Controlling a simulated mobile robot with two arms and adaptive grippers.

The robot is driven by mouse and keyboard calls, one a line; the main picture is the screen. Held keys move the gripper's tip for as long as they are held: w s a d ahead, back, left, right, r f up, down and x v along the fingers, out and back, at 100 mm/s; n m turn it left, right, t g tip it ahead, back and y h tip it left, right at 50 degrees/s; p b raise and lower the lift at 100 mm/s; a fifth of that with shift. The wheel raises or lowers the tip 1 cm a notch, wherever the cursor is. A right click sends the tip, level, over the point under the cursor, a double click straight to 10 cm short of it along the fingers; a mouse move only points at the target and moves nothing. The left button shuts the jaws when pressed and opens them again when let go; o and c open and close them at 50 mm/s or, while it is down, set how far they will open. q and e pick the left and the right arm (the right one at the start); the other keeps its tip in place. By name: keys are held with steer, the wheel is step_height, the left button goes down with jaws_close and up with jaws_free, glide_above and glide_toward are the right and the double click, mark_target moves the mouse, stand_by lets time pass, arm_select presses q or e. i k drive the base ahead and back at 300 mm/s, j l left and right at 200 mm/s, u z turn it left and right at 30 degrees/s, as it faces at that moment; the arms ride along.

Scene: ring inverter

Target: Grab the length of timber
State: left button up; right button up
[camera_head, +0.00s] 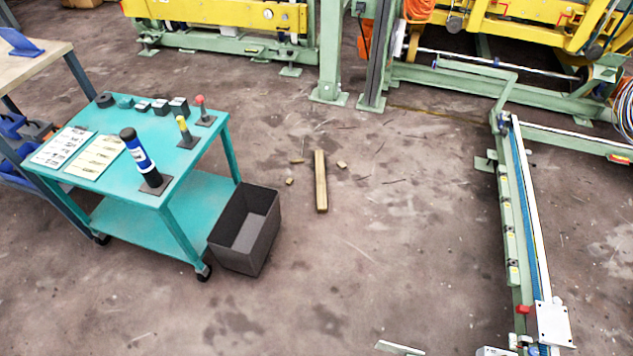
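The length of timber (320,181) is a brown, straight piece lying flat on the concrete floor near the middle of the head view. It points away from me, with its near end close to the open floor. Small wood offcuts lie around its far half, one to the right (342,164) and others to the left (290,181). Nothing touches or covers the timber. Neither of my grippers can be made out in this view. Small pale parts show at the bottom edge, and I cannot tell what they belong to.
A teal cart (108,188) with tools and papers stands left. An open dark grey bin (245,228) sits beside it, left of the timber. A green and white rail frame (527,215) runs along the right. Green and yellow machinery (222,14) stands behind. Floor in front is clear.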

mark_target(322, 196)
steer(key=i+j+u, duration=0.15)
steer(key=u, duration=0.3)
steer(key=i+j+u, duration=0.1)
steer(key=u, duration=1.9)
steer(key=l+u, duration=0.3)
steer(key=i+l+u, duration=0.1)
steer(key=l+u, duration=0.2)
steer(key=l+z, duration=0.45)
steer(key=l, duration=0.25)
steer(key=l+z, duration=0.45)
steer(key=l, duration=0.3)
